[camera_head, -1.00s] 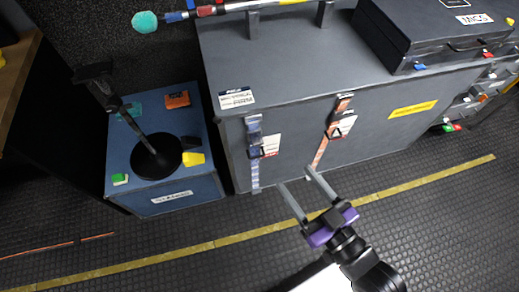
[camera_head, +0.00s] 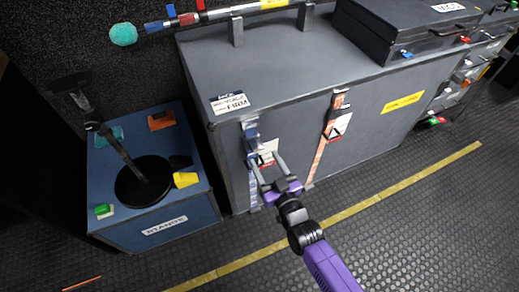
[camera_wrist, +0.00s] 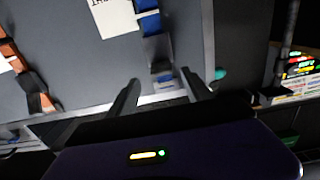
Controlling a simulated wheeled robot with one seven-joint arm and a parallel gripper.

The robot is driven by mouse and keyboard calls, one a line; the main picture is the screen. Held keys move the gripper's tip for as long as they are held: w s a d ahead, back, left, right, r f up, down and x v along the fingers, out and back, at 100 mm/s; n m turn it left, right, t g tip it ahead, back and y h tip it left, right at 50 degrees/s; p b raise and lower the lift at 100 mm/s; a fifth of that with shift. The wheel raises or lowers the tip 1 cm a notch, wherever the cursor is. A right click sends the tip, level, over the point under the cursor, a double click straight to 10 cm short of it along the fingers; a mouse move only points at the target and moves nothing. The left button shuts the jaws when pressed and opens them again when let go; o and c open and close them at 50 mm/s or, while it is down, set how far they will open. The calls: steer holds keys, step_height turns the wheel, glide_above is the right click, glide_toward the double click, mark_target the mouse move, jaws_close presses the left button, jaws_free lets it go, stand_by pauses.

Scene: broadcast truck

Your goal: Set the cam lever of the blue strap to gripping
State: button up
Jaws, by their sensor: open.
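The blue strap (camera_head: 253,187) runs down the front of the large grey case, near its left corner. Its metal cam buckle (camera_head: 251,138) sits on the upper part of the strap, beside a white label; the lever's exact angle is too small to tell. In the wrist view the strap (camera_wrist: 149,22) and a grey metal piece on it (camera_wrist: 158,47) show ahead of the fingers. My gripper (camera_head: 265,162) is open and empty, in front of the strap and label, its tips just below the buckle. It also shows in the wrist view (camera_wrist: 162,88). Contact cannot be told.
An orange strap (camera_head: 317,163) with its own buckle hangs to the right on the grey case (camera_head: 285,75). A blue box (camera_head: 160,222) with a black stand stands left of the case. A black case lies on top. The floor in front is clear.

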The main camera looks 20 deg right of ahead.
mark_target(258, 148)
steer(key=w+b, duration=0.1)
steer(key=w, duration=0.5)
steer(key=shift+a, duration=0.1)
jaws_close()
steer(key=shift+f+b, duration=0.1)
steer(key=shift+b, duration=0.2)
